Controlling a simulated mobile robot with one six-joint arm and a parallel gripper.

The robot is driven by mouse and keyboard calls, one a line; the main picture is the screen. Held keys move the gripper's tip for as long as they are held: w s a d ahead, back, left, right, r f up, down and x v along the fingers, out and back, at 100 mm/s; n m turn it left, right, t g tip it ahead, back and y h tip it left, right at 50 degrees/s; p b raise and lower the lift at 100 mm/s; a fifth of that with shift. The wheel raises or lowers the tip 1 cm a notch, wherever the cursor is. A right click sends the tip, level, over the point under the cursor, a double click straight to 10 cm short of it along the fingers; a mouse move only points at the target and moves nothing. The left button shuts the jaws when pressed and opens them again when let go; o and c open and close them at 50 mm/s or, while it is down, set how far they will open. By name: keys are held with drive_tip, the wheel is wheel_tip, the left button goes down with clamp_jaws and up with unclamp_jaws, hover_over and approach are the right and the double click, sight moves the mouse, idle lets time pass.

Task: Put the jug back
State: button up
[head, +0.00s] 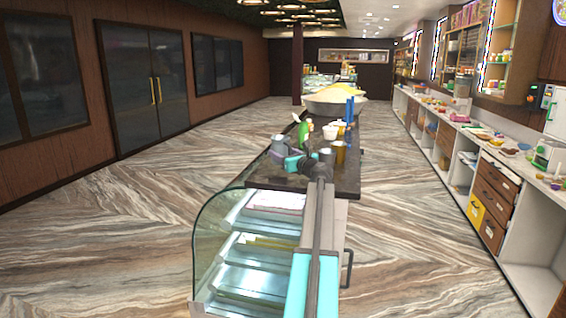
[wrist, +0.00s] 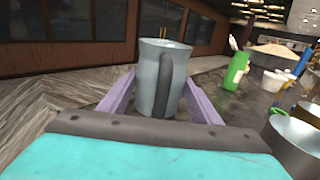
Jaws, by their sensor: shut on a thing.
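A grey-blue jug (wrist: 152,75) with a dark handle facing the camera stands upright between my gripper's fingers (wrist: 160,92) in the wrist view. My gripper is shut on it, with one purple finger along each side. The jug's base is hidden behind my gripper, so I cannot tell whether it touches the counter. In the head view the jug (head: 278,144) shows small and grey at the left edge of the dark countertop (head: 335,187).
On the countertop, a green bottle (wrist: 236,71), a white cup (wrist: 275,82) and a metal vessel (wrist: 302,145) stand right of the jug. A large bowl (head: 335,105) is farther back. A curved glass case (head: 215,245) is in front. The floor (head: 130,220) at left is clear.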

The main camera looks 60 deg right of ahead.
drive_tip(key=shift+f+p, duration=0.65)
drive_tip(key=shift+f, duration=1.05)
drive_tip(key=shift+f, duration=0.1)
drive_tip(key=o, duration=1.3)
drive_tip(key=b+v, duration=0.3)
drive_tip(key=v, duration=0.8)
drive_tip(key=shift+s+a, duration=0.2)
drive_tip(key=shift+s, duration=0.3)
